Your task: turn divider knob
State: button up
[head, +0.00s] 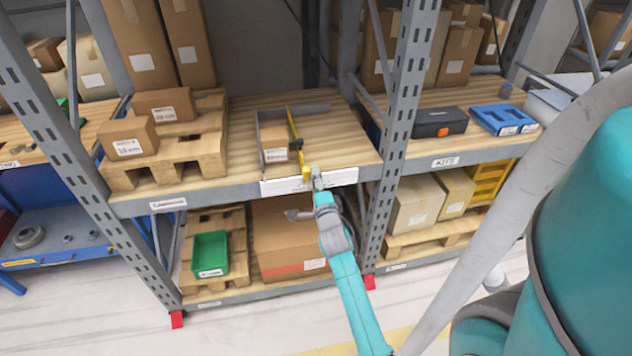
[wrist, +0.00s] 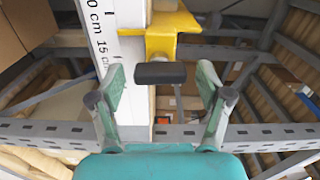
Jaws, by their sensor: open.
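The divider knob (wrist: 160,73) is a flat black bar in the middle of the wrist view, lying crosswise in front of the yellow divider bracket (wrist: 176,42). The yellow divider (head: 293,130) runs from back to front across the middle shelf in the head view. My gripper (wrist: 161,82) is open, with one finger on each side of the knob and a visible gap to both ends. In the head view, my gripper (head: 316,178) is at the shelf's front edge by the divider's front end. I cannot make out the knob there.
A white ruler strip (head: 345,177) with centimetre marks runs along the shelf front. A small carton (head: 273,143) stands left of the divider. The shelf board (head: 345,140) right of it is bare. Grey uprights (head: 404,100) flank the bay. A green bin (head: 210,252) sits below.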

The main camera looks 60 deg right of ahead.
jog(key=v, duration=1.1)
jog(key=shift+a, duration=0.25)
jog(key=shift+s, duration=0.15)
jog(key=s+a+f+n+t+y, duration=0.15)
jog(key=a+n, duration=0.25)
jog(key=a, duration=0.4)
jog(key=s+a+f+n+t+y, duration=0.1)
jog(key=s+a+f+n+y, duration=0.2)
jog(key=a, duration=0.5)
jog(key=s+a+n+t+y, duration=0.1)
jog(key=s+a+n+y, duration=0.15)
jog(key=a+n, duration=0.4)
jog(key=s+a+r+n+y, duration=0.3)
jog(key=s+a+n, duration=0.3)
jog(key=s, duration=0.1)
jog(key=s+a+r+n+y, duration=0.2)
jog(key=s+a+n+y, duration=0.1)
jog(key=s+a+n, duration=0.4)
jog(key=shift+s+a+r+y, duration=0.25)
jog(key=shift+s+r+y, duration=0.1)
jog(key=shift+s, duration=0.45)
